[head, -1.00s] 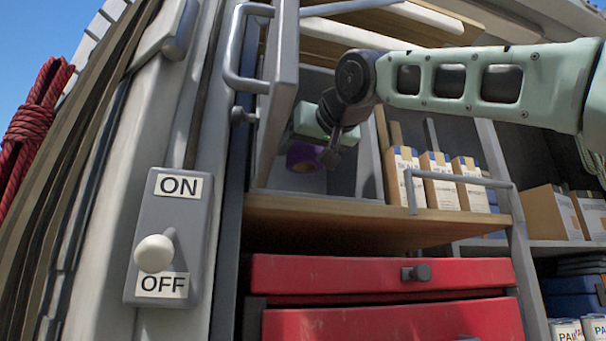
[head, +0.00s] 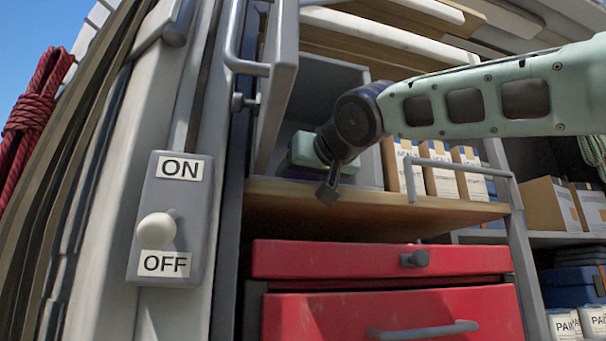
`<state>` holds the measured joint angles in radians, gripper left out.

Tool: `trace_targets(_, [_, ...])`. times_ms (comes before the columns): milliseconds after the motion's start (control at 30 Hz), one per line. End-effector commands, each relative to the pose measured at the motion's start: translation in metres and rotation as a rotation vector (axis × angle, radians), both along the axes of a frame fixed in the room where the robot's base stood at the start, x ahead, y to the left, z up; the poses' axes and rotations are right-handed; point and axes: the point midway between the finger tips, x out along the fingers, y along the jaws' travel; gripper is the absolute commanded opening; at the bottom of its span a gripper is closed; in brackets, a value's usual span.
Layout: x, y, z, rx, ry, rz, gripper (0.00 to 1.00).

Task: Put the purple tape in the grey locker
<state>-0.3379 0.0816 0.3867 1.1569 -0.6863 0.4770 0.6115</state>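The grey locker (head: 328,82) stands on a wooden shelf, its door (head: 276,90) swung open toward me at the left. My gripper (head: 305,168) is inside the locker, low and close to the shelf; its pale green body shows, while its fingers are mostly hidden. Whether the fingers are open or shut does not show.
Small cartons (head: 438,172) stand right of the locker behind a grey rail. Red drawers (head: 385,262) are below the wooden shelf (head: 360,208). A switch panel with a white knob (head: 157,232) is at the left. The open door borders my gripper on the left.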

Motion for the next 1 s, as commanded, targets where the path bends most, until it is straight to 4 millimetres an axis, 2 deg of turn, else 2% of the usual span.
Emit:
trace_targets(67, [0.000,0.000,-0.002,0.000,0.000,0.000,0.40])
trace_targets(100, [0.000,0.000,-0.001,0.000,0.000,0.000,0.75])
trace_targets(133, [0.000,0.000,-0.001,0.000,0.000,0.000,0.83])
trace_targets(167, [0.000,0.000,-0.001,0.000,0.000,0.000,0.85])
trace_targets(467, [0.000,0.000,0.001,0.000,0.000,0.000,0.85])
trace_targets(567, [-0.008,-0.003,0.000,0.002,-0.001,0.000,0.85])
trace_targets(1000, [-0.086,-0.039,0.002,0.002,-0.001,0.000,0.85])
